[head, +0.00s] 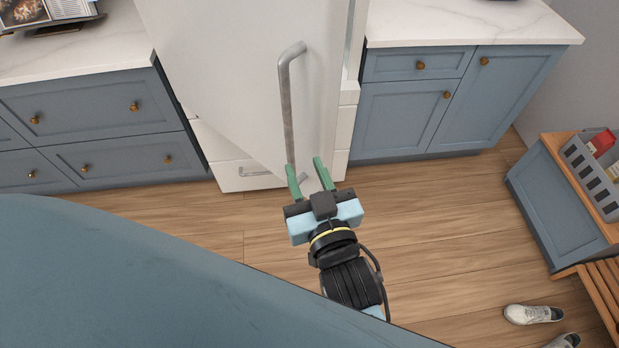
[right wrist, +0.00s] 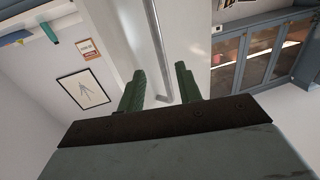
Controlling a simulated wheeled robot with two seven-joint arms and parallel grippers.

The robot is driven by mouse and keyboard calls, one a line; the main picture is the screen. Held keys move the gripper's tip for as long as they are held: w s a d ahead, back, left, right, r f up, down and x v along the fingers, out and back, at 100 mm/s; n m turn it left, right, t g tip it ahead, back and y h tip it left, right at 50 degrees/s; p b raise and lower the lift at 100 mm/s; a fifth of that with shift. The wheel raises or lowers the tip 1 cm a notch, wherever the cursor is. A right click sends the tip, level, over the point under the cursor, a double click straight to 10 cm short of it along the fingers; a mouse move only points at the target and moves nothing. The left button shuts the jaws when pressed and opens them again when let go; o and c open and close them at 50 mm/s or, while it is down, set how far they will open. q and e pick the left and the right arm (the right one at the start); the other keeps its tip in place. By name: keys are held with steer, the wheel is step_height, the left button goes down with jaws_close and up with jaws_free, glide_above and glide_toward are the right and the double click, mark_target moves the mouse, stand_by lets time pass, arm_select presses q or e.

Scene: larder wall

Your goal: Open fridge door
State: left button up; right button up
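The white fridge door (head: 225,60) fills the top middle of the head view. Its lower edge runs at a slant across the white drawer front (head: 235,165) below, so the door appears to stand ajar. A long grey bar handle (head: 287,105) is near the door's right side; it also shows in the right wrist view (right wrist: 157,45). My right gripper (head: 308,172) is at the handle's lower end. Its green fingers are spread, with the handle's end appearing between them in the right wrist view (right wrist: 160,85). I cannot tell whether they touch it. My left gripper is not in view.
Blue cabinets with white counters stand left (head: 90,125) and right (head: 415,110) of the fridge. A blue bench unit (head: 555,205) with a grey crate (head: 590,170) is at the right, near white shoes (head: 533,314). Wooden floor (head: 440,220) is clear before the right cabinets.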

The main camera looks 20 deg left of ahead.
steer(key=shift+s+d, duration=0.45)
steer(key=shift+s, duration=0.1)
